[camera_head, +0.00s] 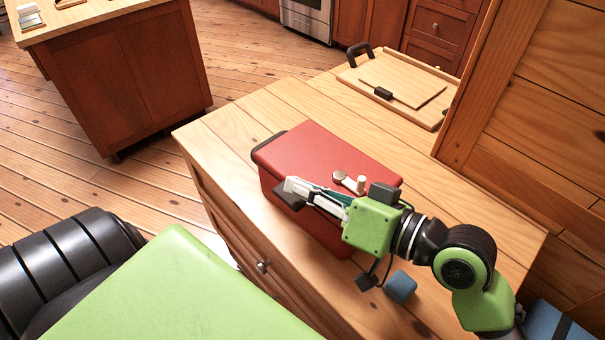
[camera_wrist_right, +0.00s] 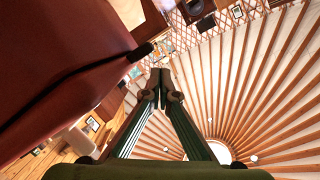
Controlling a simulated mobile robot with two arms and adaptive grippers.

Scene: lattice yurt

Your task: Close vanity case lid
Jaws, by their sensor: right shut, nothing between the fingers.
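The red vanity case (camera_head: 318,146) stands on the wooden counter. Its lid lies flat over the body, and I see no raised lid. In the right wrist view the red case (camera_wrist_right: 60,60) fills the left side, with a dark seam between two red parts; I cannot tell whether the seam is fully closed. My right gripper (camera_head: 287,193) is shut and empty, at the near side of the case and covering part of its front. Its fingertips (camera_wrist_right: 161,87) meet in the wrist view, to the right of the case. My left gripper is not in view.
A small blue block (camera_head: 401,287) lies on the counter (camera_head: 232,128) below my right wrist. A wooden tray (camera_head: 358,76) with a board and dark handles lies at the back. A wooden cabinet panel (camera_head: 540,110) rises at the right. Counter left of the case is bare.

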